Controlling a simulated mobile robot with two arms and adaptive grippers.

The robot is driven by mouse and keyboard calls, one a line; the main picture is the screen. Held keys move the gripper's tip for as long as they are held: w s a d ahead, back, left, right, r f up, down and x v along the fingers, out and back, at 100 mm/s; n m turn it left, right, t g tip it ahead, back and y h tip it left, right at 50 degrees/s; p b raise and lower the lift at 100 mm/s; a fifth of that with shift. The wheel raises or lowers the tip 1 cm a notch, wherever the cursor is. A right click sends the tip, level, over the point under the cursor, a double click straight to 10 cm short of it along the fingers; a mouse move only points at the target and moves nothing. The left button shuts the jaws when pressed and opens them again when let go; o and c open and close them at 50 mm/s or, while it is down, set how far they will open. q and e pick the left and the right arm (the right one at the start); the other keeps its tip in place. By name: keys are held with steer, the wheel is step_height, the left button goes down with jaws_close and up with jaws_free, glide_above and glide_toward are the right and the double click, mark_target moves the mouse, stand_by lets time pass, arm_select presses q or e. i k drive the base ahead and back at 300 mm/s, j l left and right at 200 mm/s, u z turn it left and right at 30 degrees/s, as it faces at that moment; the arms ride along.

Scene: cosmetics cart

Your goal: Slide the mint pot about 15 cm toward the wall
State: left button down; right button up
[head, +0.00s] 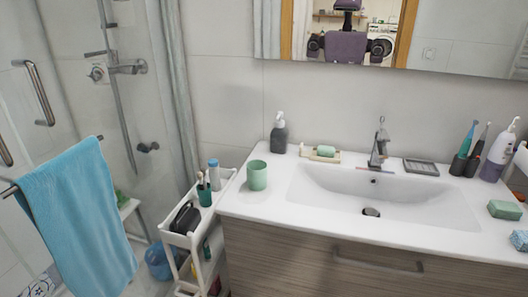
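The mint pot (257,175) is a pale green open cylinder. It stands upright on the left end of the white washbasin counter (240,205), a little in from the counter's left edge. The tiled wall (215,115) is behind it, with bare counter between them. Neither of my grippers shows at the counter, and nothing touches the pot. The mirror shows my own reflection, too small to read the grippers.
A grey pump bottle (279,136) stands behind the pot, slightly right. A white cart (192,238) with a teal cup (205,196) stands left below the counter.

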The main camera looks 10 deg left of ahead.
mark_target(256, 169)
steer(key=i+l, duration=0.1)
steer(key=l, duration=0.5)
steer(key=i+l, duration=0.1)
steer(key=l, duration=1.05)
steer(key=u, duration=1.45)
steer(key=i+l, duration=0.05)
